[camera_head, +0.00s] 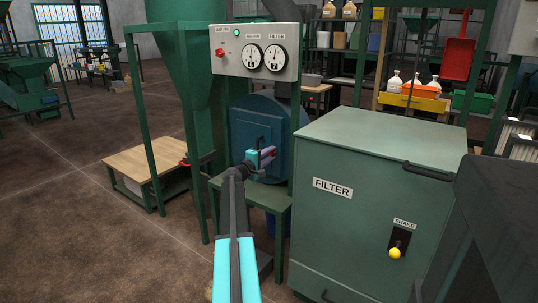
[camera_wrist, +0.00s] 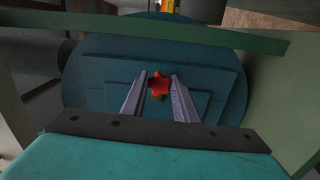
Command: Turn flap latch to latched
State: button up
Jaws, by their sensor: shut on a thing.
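A red star-shaped knob (camera_wrist: 158,83) shows in the wrist view between my fingertips. It sits in front of a blue panel with stepped rectangular plates on a round blue housing (camera_wrist: 90,60). I take the knob to be the flap latch; no label on it is readable. My gripper (camera_wrist: 159,80) is shut on the knob, one finger on each side. In the head view my gripper (camera_head: 266,157) reaches to the front of the blue round housing (camera_head: 240,122), and the knob is hidden there. Whether the latch is latched cannot be told.
A green bar (camera_wrist: 200,35) crosses the wrist view above the knob. In the head view a green filter cabinet (camera_head: 340,225) stands close on the right, a gauge panel (camera_head: 255,52) above, a green hopper (camera_head: 180,50) and wooden bench (camera_head: 140,160) on the left.

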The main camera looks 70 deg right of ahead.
jog(key=shift+w+d+r+n, duration=0.1)
jog(key=shift+w+r+n, duration=0.05)
jog(key=shift+n, duration=0.25)
jog(key=o, duration=0.9)
jog(key=shift+o, duration=0.9)
jog(key=p+v, duration=0.1)
jog(key=v, duration=1.3)
